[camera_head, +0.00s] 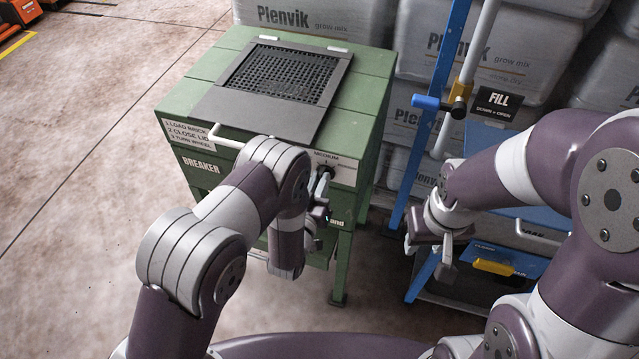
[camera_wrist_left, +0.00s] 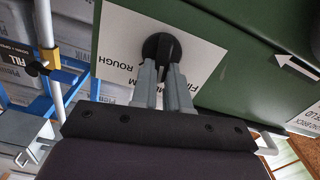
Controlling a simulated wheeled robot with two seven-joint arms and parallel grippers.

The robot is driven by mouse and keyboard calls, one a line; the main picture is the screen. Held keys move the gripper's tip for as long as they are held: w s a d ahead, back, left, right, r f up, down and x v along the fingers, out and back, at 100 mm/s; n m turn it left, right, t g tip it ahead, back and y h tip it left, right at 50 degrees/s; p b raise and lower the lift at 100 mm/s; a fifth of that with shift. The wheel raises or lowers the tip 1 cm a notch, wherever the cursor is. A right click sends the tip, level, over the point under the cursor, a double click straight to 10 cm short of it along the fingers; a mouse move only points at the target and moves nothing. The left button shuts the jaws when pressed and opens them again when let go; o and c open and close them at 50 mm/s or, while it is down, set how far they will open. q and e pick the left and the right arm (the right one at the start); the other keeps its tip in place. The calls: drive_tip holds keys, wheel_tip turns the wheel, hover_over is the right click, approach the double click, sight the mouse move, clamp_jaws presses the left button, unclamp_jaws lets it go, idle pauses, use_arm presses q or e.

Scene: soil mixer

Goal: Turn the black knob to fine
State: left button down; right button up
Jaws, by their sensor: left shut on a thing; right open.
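The black knob (camera_head: 324,173) is on the front of the green breaker cabinet (camera_head: 372,95), at its right end, below a label reading MEDIUM. My left gripper (camera_head: 322,190) is at the knob, partly hidden by its own arm. In the left wrist view, the two grey fingers (camera_wrist_left: 161,66) are shut on the black knob (camera_wrist_left: 161,46). The white label plate (camera_wrist_left: 115,55) around it shows ROUGH and part of FINE. The knob's pointer direction cannot be made out. My right gripper (camera_head: 430,252) is open and empty, right of the cabinet.
A black lid with a grate (camera_head: 283,75) and a white handle (camera_head: 226,141) are on the cabinet top and front edge. A blue frame (camera_head: 437,110) with a FILL sign (camera_head: 498,98) stands to the right, before stacked grow mix bags (camera_head: 310,17).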

use_arm(q)
drive_tip(key=shift+w+a+f+n+b, duration=0.1)
drive_tip(key=shift+n+b, duration=0.45)
drive_tip(key=shift+n, duration=0.7)
drive_tip(key=shift+a+f+n+b, duration=0.15)
drive_tip(key=shift+n+b, duration=0.4)
drive_tip(key=shift+n, duration=0.75)
drive_tip(key=shift+w+a+r+n+b, duration=0.1)
drive_tip(key=shift+n+b, duration=0.45)
drive_tip(key=shift+n, duration=0.7)
drive_tip(key=c, duration=1.1)
unclamp_jaws()
drive_tip(key=shift+f, duration=0.15)
